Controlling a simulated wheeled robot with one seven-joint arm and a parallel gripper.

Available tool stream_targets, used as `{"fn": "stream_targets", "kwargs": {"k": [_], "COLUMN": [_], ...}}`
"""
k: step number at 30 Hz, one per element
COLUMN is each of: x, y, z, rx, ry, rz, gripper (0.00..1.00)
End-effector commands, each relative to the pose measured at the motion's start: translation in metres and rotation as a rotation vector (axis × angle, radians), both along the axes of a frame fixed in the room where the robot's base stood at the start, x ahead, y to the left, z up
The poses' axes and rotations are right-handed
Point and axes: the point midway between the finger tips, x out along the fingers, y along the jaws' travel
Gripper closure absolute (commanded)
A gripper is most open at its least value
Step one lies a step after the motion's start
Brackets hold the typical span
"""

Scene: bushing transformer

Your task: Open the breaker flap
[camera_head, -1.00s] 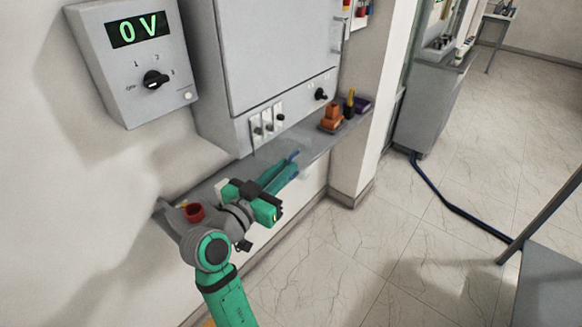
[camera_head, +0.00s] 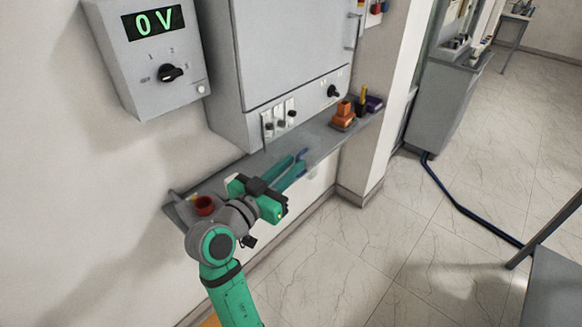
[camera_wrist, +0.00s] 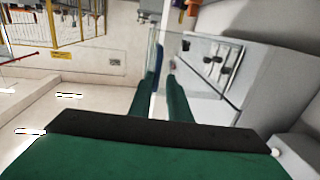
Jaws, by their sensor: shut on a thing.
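The breaker flap (camera_wrist: 170,48) looks like a clear pane with a blue edge piece (camera_wrist: 158,62) in the wrist view. My gripper (camera_head: 300,163) has long green fingers pointing at the cabinet's lower front. Its fingers (camera_wrist: 162,82) are close together on the blue edge piece, so it is shut on the flap. In the head view the pane is faint beside the fingertips, and a blue tip (camera_head: 303,153) shows there. The breaker switches (camera_head: 278,117) sit on the lower front of the grey cabinet (camera_head: 290,55). The flap stands away from the switches, but its exact angle is hard to tell.
A narrow grey shelf (camera_head: 325,140) runs under the cabinet. An orange block (camera_head: 343,115) stands on its right part and a red cup-like part (camera_head: 205,205) near my arm. A box reading 0 V (camera_head: 155,22) hangs at left.

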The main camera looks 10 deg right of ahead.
Motion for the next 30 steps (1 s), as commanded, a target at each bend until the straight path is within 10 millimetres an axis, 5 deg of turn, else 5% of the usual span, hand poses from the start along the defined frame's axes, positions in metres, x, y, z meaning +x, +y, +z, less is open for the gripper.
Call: {"fn": "stream_targets", "kwargs": {"k": [2,3,4,30], "x": [0.010,0.010,0.010,0.006], "y": [0.019,0.019,0.019,0.011], "z": [0.002,0.002,0.002,-0.001], "rx": [-0.009,-0.009,-0.009,-0.004], "ry": [-0.005,-0.005,-0.005,0.000], "rz": [0.049,0.049,0.050,0.032], "gripper": [1.00,0.79,0.74,0.74]}}
